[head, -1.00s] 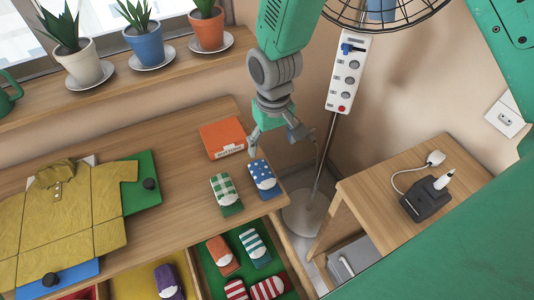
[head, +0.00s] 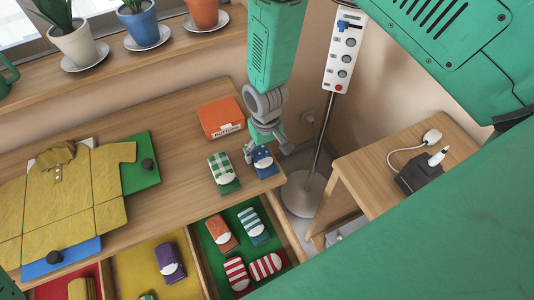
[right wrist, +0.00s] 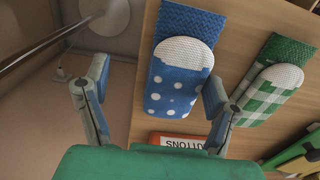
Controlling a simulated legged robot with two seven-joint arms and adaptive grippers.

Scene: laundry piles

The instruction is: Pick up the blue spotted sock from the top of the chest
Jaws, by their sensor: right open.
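The blue sock with white spots (head: 266,172) lies folded on the chest top (head: 178,130) near its right end, partly hidden by my gripper in the head view. In the right wrist view the whole blue spotted sock (right wrist: 174,88) shows, with a white knitted patch. My right gripper (head: 267,147) is open over the sock. In the right wrist view its fingers (right wrist: 157,88) are spread; one is close beside the sock, between it and the green checked sock (right wrist: 268,90), the other is over the side beyond the chest edge. My left gripper is not in view.
The green checked sock (head: 223,174) lies just left. An orange box (head: 221,118) stands behind. Below, an open drawer (head: 203,262) holds several socks. A yellow shirt (head: 66,205) lies left.

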